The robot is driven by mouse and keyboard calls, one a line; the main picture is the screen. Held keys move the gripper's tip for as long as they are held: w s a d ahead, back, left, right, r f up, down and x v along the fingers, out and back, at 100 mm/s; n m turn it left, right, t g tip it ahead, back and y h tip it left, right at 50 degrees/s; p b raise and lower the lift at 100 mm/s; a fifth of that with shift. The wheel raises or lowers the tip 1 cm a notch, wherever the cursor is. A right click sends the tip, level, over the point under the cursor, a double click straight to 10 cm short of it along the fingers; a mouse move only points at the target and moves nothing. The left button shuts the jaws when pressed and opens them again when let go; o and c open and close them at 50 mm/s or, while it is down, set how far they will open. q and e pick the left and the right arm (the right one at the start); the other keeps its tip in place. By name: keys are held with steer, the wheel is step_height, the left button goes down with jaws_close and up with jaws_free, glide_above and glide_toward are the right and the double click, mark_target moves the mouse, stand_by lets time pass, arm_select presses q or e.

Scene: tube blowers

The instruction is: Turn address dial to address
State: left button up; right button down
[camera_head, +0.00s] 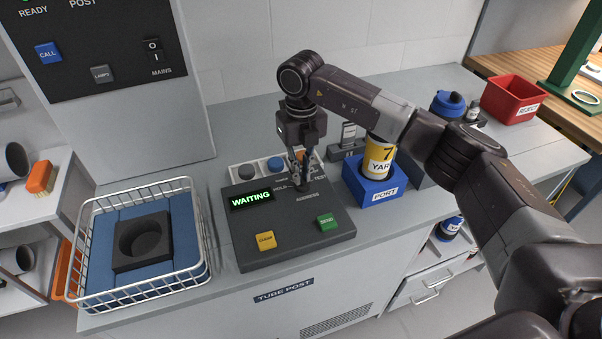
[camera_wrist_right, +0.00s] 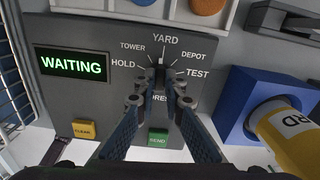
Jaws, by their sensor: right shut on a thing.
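The grey control box (camera_head: 330,233) stands on the counter with a green-lit display (camera_head: 251,199) reading WAITING. Its dark address dial (camera_wrist_right: 158,74) shows in the right wrist view, ringed by the labels HOLD, TOWER, YARD, DEPOT and TEST. My right gripper (camera_head: 301,178) points down at the dial, and in the wrist view its fingers (camera_wrist_right: 160,88) are shut on the knob. A yellow canister (camera_head: 379,158) marked 7 and YARD stands in the blue PORT block (camera_head: 374,190). My left gripper is not in view.
A yellow button (camera_head: 266,240) and a green button (camera_head: 326,221) sit on the box's front. A wire basket (camera_head: 200,240) with a black holder (camera_head: 140,262) stands at left. A red bin (camera_head: 513,95) is at the far right. My right arm passes above the canister.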

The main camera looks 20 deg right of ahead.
mark_target(302, 177)
steer(key=shift+w+r+m, duration=0.1)
steer(key=shift+m, duration=0.4)
steer(key=c, duration=2)
jaws_free()
step_height(302, 177, up, 12)
steer(key=shift+f, duration=0.1)
